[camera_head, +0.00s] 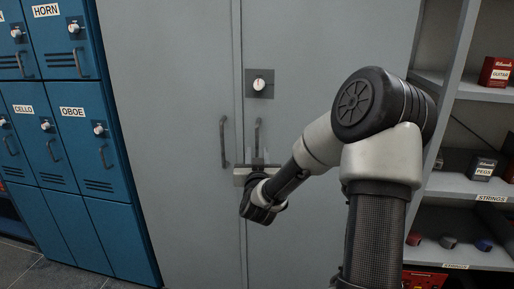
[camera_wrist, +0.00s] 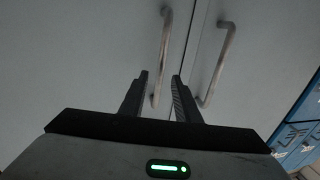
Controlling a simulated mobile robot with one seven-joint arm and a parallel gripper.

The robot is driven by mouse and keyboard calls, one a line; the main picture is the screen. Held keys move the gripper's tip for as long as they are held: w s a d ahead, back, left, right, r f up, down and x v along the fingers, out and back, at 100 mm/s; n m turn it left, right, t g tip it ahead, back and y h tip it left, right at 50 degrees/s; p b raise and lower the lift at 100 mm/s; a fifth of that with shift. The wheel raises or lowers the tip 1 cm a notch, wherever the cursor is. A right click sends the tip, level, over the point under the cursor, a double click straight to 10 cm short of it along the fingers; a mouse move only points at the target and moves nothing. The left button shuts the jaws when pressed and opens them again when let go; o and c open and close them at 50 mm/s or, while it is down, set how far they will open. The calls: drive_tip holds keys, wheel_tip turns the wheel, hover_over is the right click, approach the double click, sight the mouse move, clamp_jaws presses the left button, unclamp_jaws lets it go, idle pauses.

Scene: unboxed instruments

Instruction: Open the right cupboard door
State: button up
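The grey cupboard has a right door (camera_head: 325,50) and a left door (camera_head: 170,70), both shut, with a seam between them. The right door's bar handle (camera_head: 257,132) stands upright just right of the seam. My gripper (camera_head: 258,158) is at the lower part of this handle. In the wrist view, the right door's handle (camera_wrist: 164,50) runs down between the two fingers of my open gripper (camera_wrist: 160,80), with a gap visible on each side. Whether the fingers reach fully past the bar is hard to tell. The left door's handle (camera_wrist: 219,65) is outside the fingers, to the right.
A dial lock (camera_head: 260,84) sits on the right door above the handle. Blue lockers (camera_head: 70,150) stand to the left. An open shelf (camera_head: 465,185) with small boxes stands close on the right. My arm crosses in front of the right door.

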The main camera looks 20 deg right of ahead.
sight(257, 147)
drive_tip(key=x, duration=0.6)
clamp_jaws()
